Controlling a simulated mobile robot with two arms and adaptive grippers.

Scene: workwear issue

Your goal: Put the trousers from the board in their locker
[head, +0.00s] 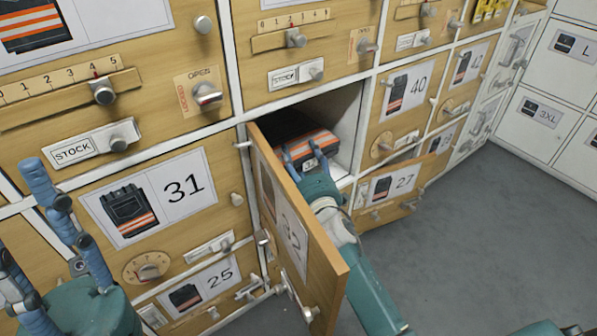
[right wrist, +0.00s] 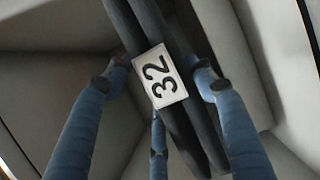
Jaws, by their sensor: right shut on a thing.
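The folded dark trousers with orange and pale stripes (head: 305,147) are inside an open locker (head: 345,118) in the head view. My right gripper (head: 315,178) reaches into that locker and is shut on the trousers. In the right wrist view, a white tag reading 32 (right wrist: 160,77) lies on the dark cloth (right wrist: 190,125) between the blue fingers. The locker's door (head: 300,225) is swung open toward me, and its label appears to read 32. My left gripper (head: 45,215) is at the lower left, fingers spread, open and empty.
Shut lockers surround the open one: 31 (head: 215,190) to the left, 25 (head: 222,290) below and 40 (head: 420,78) to the right. The door marked 27 (head: 415,178) stands ajar. White lockers (head: 560,60) stand at right. The grey floor (head: 480,230) is clear.

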